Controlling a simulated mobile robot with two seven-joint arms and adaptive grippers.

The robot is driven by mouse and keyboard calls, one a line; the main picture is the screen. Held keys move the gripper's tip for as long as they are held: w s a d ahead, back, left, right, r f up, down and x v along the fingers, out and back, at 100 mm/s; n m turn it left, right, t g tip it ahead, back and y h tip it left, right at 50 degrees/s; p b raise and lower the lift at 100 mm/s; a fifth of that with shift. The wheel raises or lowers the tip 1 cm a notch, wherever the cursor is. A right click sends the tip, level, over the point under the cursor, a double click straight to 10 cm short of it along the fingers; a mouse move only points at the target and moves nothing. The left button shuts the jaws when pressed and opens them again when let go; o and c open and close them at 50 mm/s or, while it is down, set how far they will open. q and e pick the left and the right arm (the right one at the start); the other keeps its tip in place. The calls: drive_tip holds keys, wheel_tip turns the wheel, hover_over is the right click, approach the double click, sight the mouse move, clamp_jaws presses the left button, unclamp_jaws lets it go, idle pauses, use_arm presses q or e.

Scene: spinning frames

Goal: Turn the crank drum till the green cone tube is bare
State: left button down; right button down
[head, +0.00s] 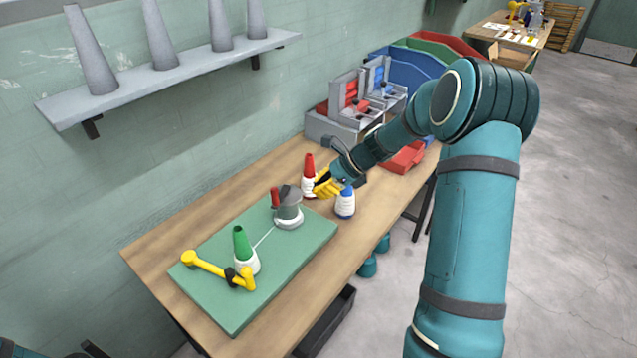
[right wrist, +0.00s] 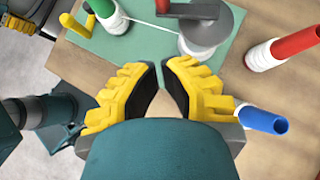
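The green cone tube (head: 240,243) stands on a green board (head: 213,301), with white yarn around its lower part. It also shows in the right wrist view (right wrist: 102,8). A white strand runs from it to the crank drum (head: 289,213), a grey drum with white yarn at its foot. The drum's red handle (head: 275,197) points up on its left side; the drum also shows in the right wrist view (right wrist: 212,23). My right gripper (head: 323,186) is beside the drum, apart from it. In the right wrist view its fingers (right wrist: 160,66) are slightly apart and empty.
A red cone (head: 308,161) and a blue cone (head: 346,191), both with white yarn, stand near my right gripper. A yellow bent bar (head: 208,266) is on the board by the green cone. Bins (head: 405,157) stand farther back, and a shelf with grey cones (head: 170,75) hangs on the wall.

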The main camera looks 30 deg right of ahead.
sight(277, 203)
use_arm(q)
drive_tip(key=shift+f, duration=0.35)
use_arm(e)
drive_tip(key=shift+w+a+f, duration=0.75)
drive_tip(key=shift+w+a, duration=0.15)
drive_tip(key=shift+a, duration=0.25)
drive_tip(key=shift+w+a+f, duration=0.8)
drive_tip(key=shift+w+a, duration=0.05)
drive_tip(key=shift+a, duration=0.3)
drive_tip(key=shift+w+a+f, duration=0.75)
drive_tip(key=shift+w+a, duration=0.15)
drive_tip(key=shift+a, duration=0.25)
use_arm(q)
drive_tip(key=shift+s+d+f+b, duration=0.1)
drive_tip(key=shift+f+b, duration=0.35)
drive_tip(key=shift+b, duration=0.25)
use_arm(e)
drive_tip(key=shift+w+a+m+t+h, duration=0.25)
drive_tip(key=shift+a+m+t+h, duration=0.2)
drive_tip(key=shift+m, duration=0.35)
drive_tip(key=shift+a, duration=0.15)
